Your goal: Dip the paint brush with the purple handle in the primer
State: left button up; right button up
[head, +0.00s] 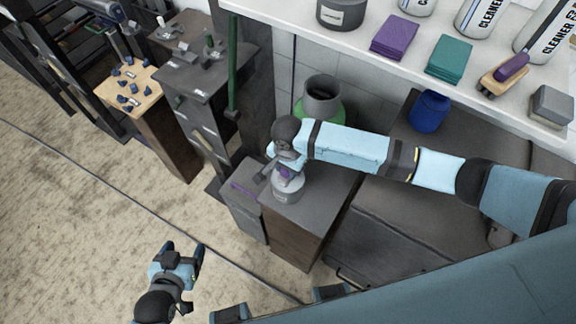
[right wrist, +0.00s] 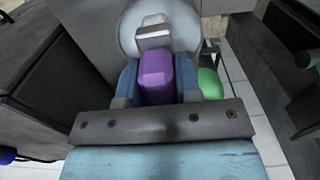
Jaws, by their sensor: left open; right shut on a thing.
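My right gripper (head: 283,166) is shut on the purple handle (right wrist: 156,72) of the paint brush, which also shows as a small purple patch in the head view (head: 286,173). The brush's pale metal end (right wrist: 152,32) points at the round grey can (head: 287,190), which also shows in the right wrist view (right wrist: 127,38). The brush end overlaps the can's opening; I cannot tell how deep the bristles are. The can stands on a grey-topped cabinet; its label is too small to read. My left gripper (head: 184,254) is open and empty above the floor.
A purple strip (head: 243,190) lies left of the can. A green container (head: 320,100) stands behind, and a blue pot (head: 430,111) is to the right.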

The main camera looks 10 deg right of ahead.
jog(key=shift+s+f, duration=0.1)
jog(key=shift+f, duration=0.05)
notch_tip(320, 180, up, 2)
jog(key=shift+p, duration=1.25)
notch_tip(320, 180, up, 2)
jog(key=p, duration=0.3)
notch_tip(320, 180, up, 2)
jog(key=shift+r+p, duration=0.15)
jog(key=shift+p, duration=0.95)
jog(key=shift+r+p, duration=0.5)
jog(key=shift+p, duration=0.2)
jog(key=shift+f, duration=0.1)
pick_arm(q)
notch_tip(320, 180, up, 8)
jog(key=a, duration=0.1)
jog(key=shift+f+n+y, duration=0.15)
jog(key=shift+n+y, duration=0.15)
jog(key=shift+n, duration=0.1)
